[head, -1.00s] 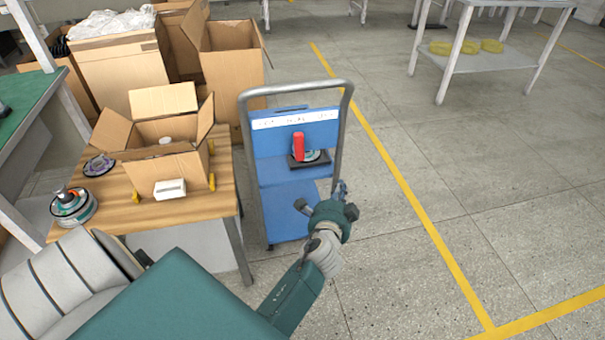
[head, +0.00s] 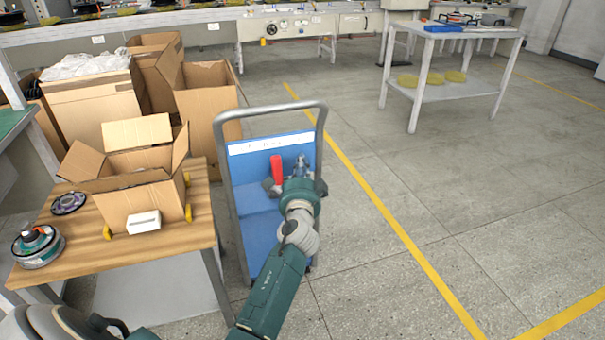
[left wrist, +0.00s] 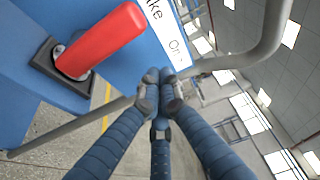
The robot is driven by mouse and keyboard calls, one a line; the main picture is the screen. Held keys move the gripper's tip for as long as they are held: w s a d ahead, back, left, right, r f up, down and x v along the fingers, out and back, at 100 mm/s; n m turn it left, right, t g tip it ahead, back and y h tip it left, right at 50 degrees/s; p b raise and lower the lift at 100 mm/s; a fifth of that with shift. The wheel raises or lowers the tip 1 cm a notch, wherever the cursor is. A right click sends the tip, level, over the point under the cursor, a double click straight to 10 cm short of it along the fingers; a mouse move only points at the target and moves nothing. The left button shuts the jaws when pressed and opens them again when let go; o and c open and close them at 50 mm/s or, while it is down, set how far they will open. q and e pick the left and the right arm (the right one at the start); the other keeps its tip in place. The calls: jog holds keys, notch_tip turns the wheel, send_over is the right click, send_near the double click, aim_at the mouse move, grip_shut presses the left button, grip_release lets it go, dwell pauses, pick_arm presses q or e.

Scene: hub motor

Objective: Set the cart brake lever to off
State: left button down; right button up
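The cart (head: 262,226) is blue with a grey tubular handle frame and stands right of the wooden table. Its red brake lever (head: 276,170) stands upright in the head view, on the blue panel under a white label strip. In the left wrist view the red lever (left wrist: 100,40) is large at upper left, rising from a black square base; the label (left wrist: 168,30) shows "ke" and "On". My left gripper (head: 301,162) is right of the lever, apart from it. In the left wrist view its fingertips (left wrist: 160,98) are drawn together with nothing between them. My right gripper is not in view.
The cart's handle bar (left wrist: 262,45) curves close beside my left fingers. A wooden table (head: 170,238) with an open cardboard box (head: 142,200) and motor parts (head: 38,246) stands at left. More boxes stand behind it. The floor right of the cart is clear.

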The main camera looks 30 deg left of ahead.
aim_at(275, 166)
pick_arm(q)
jog(key=s+a, duration=0.2)
jog(key=s, duration=0.1)
jog(key=shift+a+f, duration=0.1)
jog(key=shift+f, duration=0.1)
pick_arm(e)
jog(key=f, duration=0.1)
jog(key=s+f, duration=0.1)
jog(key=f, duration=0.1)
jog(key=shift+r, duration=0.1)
